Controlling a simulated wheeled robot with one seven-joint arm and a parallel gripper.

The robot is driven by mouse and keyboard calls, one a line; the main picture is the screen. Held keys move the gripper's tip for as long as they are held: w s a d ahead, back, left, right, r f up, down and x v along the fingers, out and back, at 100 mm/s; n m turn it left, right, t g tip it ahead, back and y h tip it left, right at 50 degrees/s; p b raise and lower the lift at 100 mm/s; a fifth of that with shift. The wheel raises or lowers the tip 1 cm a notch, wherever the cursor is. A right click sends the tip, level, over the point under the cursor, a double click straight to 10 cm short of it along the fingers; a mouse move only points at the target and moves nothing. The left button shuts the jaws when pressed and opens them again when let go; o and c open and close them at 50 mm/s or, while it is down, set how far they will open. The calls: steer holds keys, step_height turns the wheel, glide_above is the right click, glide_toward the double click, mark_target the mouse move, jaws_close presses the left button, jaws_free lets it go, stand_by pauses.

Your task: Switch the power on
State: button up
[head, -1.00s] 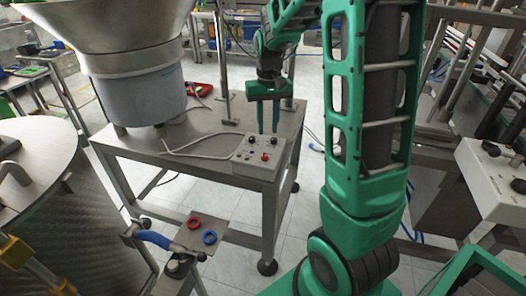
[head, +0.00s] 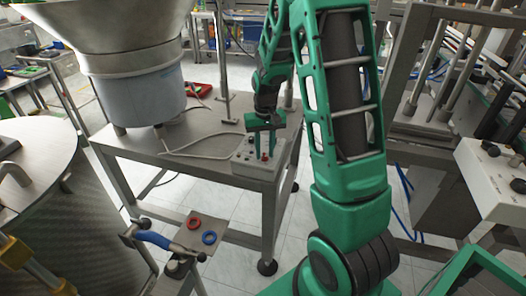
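A small white control box (head: 247,168) with dark knobs and a red one sits on the front right corner of the metal table. The red knob (head: 264,157) shows on its top face, close to my fingertips. My gripper (head: 262,152) points down over the box, its two green fingers apart with a gap between them. Nothing is visibly held. The fingers hide part of the box's top, and I cannot tell whether they touch a control.
A large metal bowl feeder (head: 135,75) stands on the table (head: 135,140) to the left. A grey cable (head: 195,155) runs to the box. A stand with a red ring (head: 194,223) and a blue ring (head: 209,238) is in front. Another white control panel (head: 490,170) is at right.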

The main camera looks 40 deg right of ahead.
jaws_close()
